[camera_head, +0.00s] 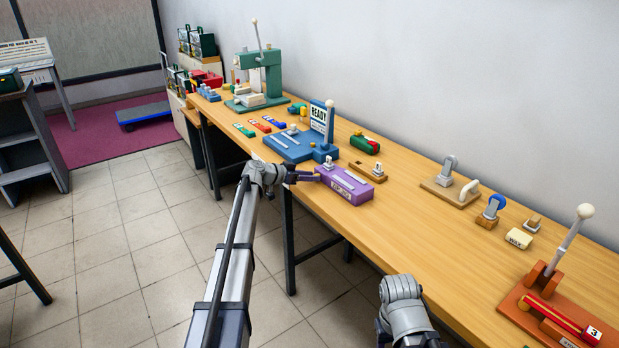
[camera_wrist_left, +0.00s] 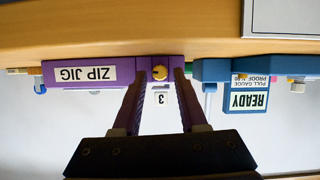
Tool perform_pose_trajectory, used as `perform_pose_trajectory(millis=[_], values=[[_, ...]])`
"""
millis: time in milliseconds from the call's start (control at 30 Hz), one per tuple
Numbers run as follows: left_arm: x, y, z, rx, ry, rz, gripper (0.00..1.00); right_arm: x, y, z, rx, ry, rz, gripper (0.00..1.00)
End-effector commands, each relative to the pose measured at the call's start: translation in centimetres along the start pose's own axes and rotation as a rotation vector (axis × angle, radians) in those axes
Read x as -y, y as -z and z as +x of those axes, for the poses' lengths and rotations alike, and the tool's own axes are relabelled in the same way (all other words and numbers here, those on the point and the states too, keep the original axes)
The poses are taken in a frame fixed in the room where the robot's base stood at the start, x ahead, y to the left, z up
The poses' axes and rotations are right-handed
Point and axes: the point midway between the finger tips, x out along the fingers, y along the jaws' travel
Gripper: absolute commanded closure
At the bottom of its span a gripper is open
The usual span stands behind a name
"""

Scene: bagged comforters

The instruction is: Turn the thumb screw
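The purple zip jig (camera_head: 345,186) sits at the front edge of the wooden bench, its label facing the aisle. In the left wrist view, which is upside down, the jig (camera_wrist_left: 64,75) carries a round brass thumb screw (camera_wrist_left: 160,73) on its front face. The screw is not clear in the head view. My left gripper (camera_head: 306,177) is at the jig's left end. In the left wrist view its two fingers (camera_wrist_left: 160,88) are apart, with the screw in the gap between their tips; contact cannot be told. Only part of my right arm shows; its gripper is out of view.
A blue fixture with a READY sign (camera_head: 320,117) stands just left of the jig. A small wooden block with a clamp (camera_head: 368,171) is close behind it. An orange lever base (camera_head: 548,303) is at the right. Bare bench lies right of the jig.

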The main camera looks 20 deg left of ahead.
Motion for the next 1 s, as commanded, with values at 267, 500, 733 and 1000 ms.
perform_pose_trajectory(millis=[267, 500, 733, 1000], values=[[0.01, -0.01, -0.02, 0.000, 0.000, 0.000, 0.91, 0.00, 0.00, 0.00, 0.000, 0.000, 0.000, 0.45], [0.01, -0.01, -0.02, 0.000, 0.000, 0.000, 1.00, 0.00, 0.00, 0.00, 0.000, 0.000, 0.000, 0.45], [0.02, -0.02, -0.02, 0.000, -0.001, -0.002, 1.00, 0.00, 0.00, 0.01, 0.000, 0.000, 0.000, 0.45], [0.25, -0.11, 0.07, 0.000, -0.033, -0.078, 1.00, 0.02, 0.01, 0.22, 0.000, 0.000, 0.000, 0.45]])
